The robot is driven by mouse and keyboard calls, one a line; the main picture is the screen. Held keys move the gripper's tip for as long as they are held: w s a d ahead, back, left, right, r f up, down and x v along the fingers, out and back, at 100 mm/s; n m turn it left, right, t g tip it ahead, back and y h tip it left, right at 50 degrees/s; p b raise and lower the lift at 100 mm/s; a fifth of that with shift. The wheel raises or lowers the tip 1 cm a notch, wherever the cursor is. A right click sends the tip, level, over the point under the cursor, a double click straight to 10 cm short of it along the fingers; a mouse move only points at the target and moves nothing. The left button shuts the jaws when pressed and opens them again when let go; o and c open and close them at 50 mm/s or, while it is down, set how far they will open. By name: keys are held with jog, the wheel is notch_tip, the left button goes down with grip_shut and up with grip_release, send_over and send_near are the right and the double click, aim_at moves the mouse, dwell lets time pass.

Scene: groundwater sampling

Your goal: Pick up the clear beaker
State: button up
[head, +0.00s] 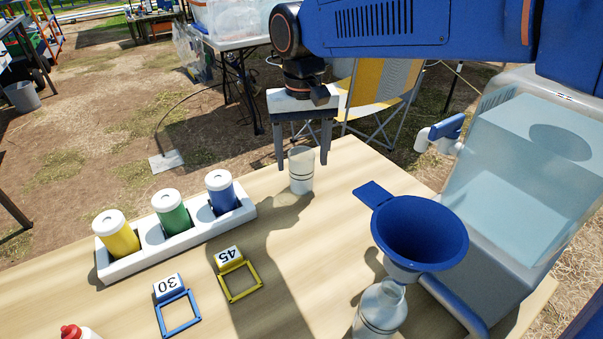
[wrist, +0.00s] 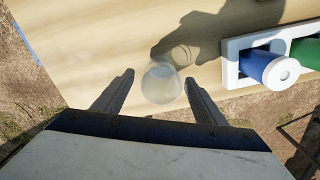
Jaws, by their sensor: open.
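The clear beaker (head: 301,171) stands upright on the wooden table near its far edge in the head view. My gripper (head: 303,166) is open, pointing down, with one finger on each side of the beaker's upper part in the head view. In the wrist view the beaker (wrist: 161,82) shows just ahead of and between the fingertips of my gripper (wrist: 158,78), with a gap visible on both sides. I cannot tell exactly how far down the fingers reach along it.
A white rack (head: 153,262) with yellow, green and blue capped containers stands left. A blue funnel (head: 420,232) sits over a clear bottle (head: 380,308) at right, beside a large water tank (head: 540,170). Blue and yellow frames with number tags lie in front. Table around the beaker is clear.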

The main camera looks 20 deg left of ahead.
jog(key=shift+a+f, duration=0.1)
jog(key=shift+f, duration=2)
jog(key=c, duration=1.1)
jog(key=shift+r, duration=0.1)
